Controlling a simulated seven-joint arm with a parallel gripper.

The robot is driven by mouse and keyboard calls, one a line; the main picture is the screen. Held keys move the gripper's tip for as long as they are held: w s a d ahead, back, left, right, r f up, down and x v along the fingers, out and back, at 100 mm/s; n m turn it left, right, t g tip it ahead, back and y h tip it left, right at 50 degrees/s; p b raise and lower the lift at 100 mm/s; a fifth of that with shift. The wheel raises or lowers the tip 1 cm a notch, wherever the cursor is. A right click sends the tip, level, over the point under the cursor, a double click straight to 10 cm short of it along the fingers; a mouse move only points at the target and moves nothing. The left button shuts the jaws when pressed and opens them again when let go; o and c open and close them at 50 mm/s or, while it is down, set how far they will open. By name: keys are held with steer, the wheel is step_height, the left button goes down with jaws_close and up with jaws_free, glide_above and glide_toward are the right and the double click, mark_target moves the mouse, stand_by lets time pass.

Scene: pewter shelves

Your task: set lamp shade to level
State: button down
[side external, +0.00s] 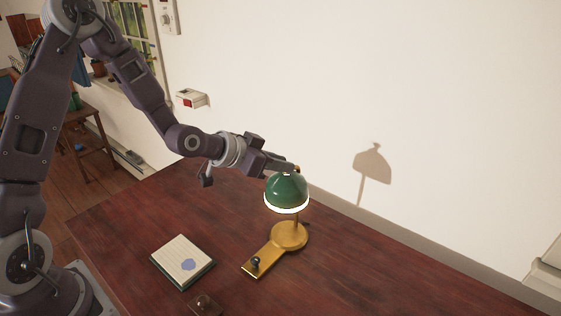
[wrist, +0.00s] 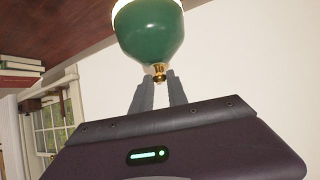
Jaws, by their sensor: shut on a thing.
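The green lamp shade (side external: 287,190) sits on a brass lamp with a round base (side external: 289,236), on the dark red desk. A lit white rim shows along the shade's lower edge, which looks close to level in the side view. In the wrist view the green shade (wrist: 148,32) fills the top middle, with a brass knob (wrist: 159,72) at its crown. My gripper (wrist: 160,80) is shut on the brass knob, its two grey fingers either side of it. In the side view my gripper (side external: 290,170) reaches the shade's top from the left; its fingertips are partly hidden there.
A notepad (side external: 183,260) lies on the desk left of the lamp. A small dark object (side external: 205,305) lies at the front edge of view. The lamp's brass arm (side external: 258,260) carries a dark knob. The white wall stands behind; the desk's right is clear.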

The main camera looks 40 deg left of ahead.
stand_by(0.3)
steer(key=c, duration=1.3)
jaws_free()
steer(key=v, duration=0.7)
steer(key=s+r+n+g+y, duration=0.1)
steer(key=s+r, duration=0.3)
steer(key=s, duration=1)
steer(key=s+r+n+g+y, duration=0.2)
steer(key=s+r+g, duration=0.2)
steer(key=s, duration=1)
steer(key=shift+s+r, duration=0.25)
steer(key=shift+r, duration=0.25)
